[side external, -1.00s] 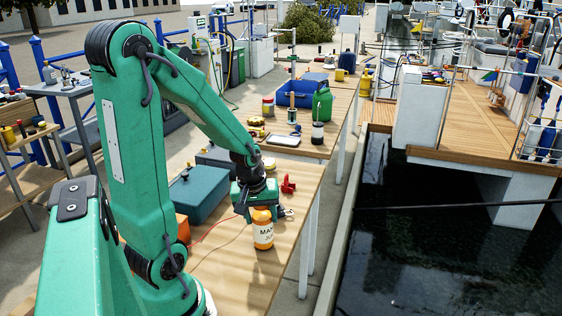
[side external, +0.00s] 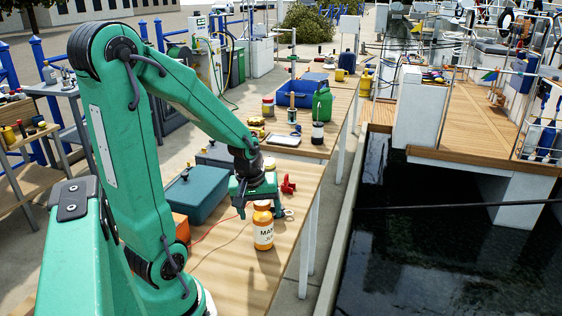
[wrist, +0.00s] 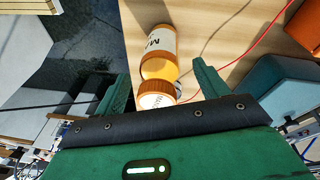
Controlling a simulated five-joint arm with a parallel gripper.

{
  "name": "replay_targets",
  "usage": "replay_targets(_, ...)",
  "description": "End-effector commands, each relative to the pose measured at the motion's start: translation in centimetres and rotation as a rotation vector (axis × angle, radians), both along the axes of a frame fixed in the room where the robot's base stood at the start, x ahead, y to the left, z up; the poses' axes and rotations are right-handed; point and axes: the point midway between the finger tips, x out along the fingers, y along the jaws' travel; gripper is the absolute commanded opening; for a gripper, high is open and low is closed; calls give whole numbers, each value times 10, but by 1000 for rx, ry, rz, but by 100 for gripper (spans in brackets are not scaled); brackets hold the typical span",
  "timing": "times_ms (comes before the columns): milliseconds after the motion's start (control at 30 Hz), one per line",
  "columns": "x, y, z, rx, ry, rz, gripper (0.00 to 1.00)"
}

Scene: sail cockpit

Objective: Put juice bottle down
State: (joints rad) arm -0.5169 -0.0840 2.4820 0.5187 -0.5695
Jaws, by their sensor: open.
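The juice bottle (side external: 264,232) is orange with a white label and an orange-brown cap. It stands upright on the wooden table (side external: 240,270), near the table's right edge. My gripper (side external: 262,208) is open, just above and behind the bottle's cap in the side view. In the wrist view the bottle (wrist: 160,52) shows beyond the gap between my two green fingers (wrist: 160,90), with its cap close to them. The fingers do not appear to press on it.
A teal box (side external: 197,192) and an orange box (side external: 181,228) stand left of the bottle. A red object (side external: 288,184) lies behind my gripper. A red cable (wrist: 262,35) runs across the table. Dark water (side external: 430,250) lies beyond the right edge.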

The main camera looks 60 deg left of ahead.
Motion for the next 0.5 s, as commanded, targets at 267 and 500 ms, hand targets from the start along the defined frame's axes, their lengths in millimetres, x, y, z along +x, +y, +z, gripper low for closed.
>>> replay_targets(267, -5, -3, 32, 3, -5, 0, 73)
replay_targets(500, -12, -7, 62, 3, -5, 0, 73)
